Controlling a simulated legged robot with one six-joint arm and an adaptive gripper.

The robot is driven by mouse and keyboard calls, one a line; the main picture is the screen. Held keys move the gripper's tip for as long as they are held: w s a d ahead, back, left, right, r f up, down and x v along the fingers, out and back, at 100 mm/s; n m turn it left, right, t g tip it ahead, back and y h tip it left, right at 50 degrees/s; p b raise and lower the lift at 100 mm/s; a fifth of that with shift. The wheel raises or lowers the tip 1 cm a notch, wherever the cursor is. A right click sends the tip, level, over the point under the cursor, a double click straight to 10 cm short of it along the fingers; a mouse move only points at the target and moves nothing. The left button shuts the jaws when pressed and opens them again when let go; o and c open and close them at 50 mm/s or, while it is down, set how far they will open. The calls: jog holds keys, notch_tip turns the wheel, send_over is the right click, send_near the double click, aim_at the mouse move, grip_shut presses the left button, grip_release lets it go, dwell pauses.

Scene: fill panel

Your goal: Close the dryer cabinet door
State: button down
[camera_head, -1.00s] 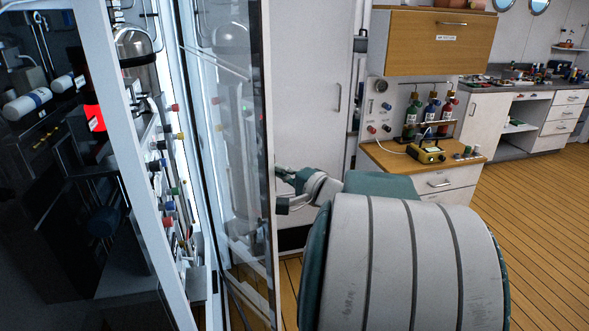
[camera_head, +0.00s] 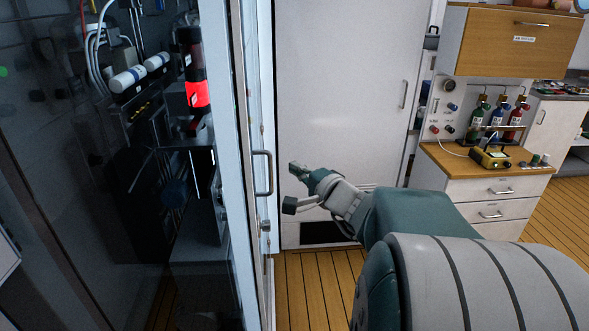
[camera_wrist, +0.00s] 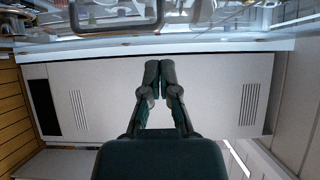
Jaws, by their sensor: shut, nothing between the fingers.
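The dryer cabinet door (camera_head: 257,110) is a glass door in a pale frame, seen nearly edge-on left of centre in the head view. Its D-shaped handle (camera_head: 268,174) faces right. It lies close along the cabinet front; I cannot tell whether a gap is left.
A white locker (camera_head: 340,90) stands behind my gripper. A wooden-topped drawer unit (camera_head: 480,195) with bottles and a yellow device is at right. Dark glass (camera_head: 60,200) with black equipment behind it fills the left. Wooden floor (camera_head: 305,290) shows below.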

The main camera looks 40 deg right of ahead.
jog(key=shift+d, duration=0.15)
jog(key=s, duration=1.2)
jog(key=shift+d, duration=0.2)
